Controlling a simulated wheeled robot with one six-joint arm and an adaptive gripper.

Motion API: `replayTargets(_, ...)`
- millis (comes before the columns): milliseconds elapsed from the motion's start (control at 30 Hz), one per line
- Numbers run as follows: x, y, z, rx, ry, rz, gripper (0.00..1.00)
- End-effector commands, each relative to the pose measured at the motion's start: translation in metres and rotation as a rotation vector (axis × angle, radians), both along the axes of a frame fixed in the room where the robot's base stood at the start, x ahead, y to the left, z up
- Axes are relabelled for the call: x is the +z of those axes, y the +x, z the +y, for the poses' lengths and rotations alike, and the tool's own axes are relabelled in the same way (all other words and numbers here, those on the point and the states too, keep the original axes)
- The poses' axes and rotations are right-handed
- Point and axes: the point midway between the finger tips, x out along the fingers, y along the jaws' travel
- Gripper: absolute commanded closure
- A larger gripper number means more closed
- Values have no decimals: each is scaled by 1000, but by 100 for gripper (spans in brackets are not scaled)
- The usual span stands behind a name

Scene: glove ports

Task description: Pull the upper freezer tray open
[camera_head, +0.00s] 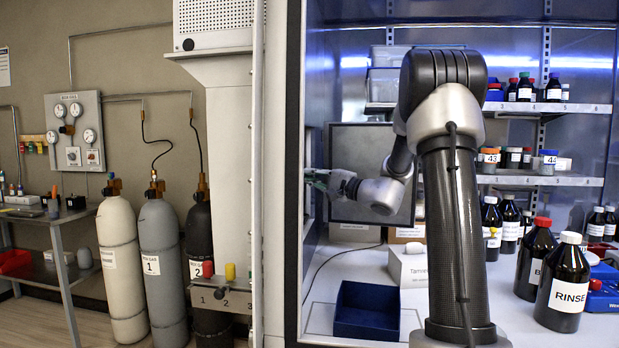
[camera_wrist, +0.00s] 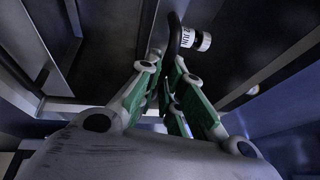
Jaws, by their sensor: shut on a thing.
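In the wrist view my gripper (camera_wrist: 167,64) has its green-padded fingers closed around the lower part of a dark curved bar (camera_wrist: 174,32), which looks like a handle. A white labelled cylinder (camera_wrist: 194,39) sits beside the top of this bar. In the head view my gripper (camera_head: 318,179) reaches left, to the side wall of the enclosure, beside a grey framed panel (camera_head: 352,150). What it holds is hidden there. I cannot tell which tray the bar belongs to, nor how far any tray is open.
A blue open bin (camera_head: 367,312) and a white box (camera_head: 408,267) stand on the white worktop below my arm. Dark bottles, including one labelled RINSE (camera_head: 563,285), stand to the right. Shelves (camera_head: 540,181) with small bottles line the back. Metal walls surround the fingers closely.

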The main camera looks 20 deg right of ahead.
Motion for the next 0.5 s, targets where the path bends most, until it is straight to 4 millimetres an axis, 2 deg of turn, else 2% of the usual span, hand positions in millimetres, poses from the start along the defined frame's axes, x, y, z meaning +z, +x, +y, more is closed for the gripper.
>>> replayTargets(267,-1,-9,-13,-1,0,1,100)
replayTargets(500,-1,-29,-44,-3,0,3,100)
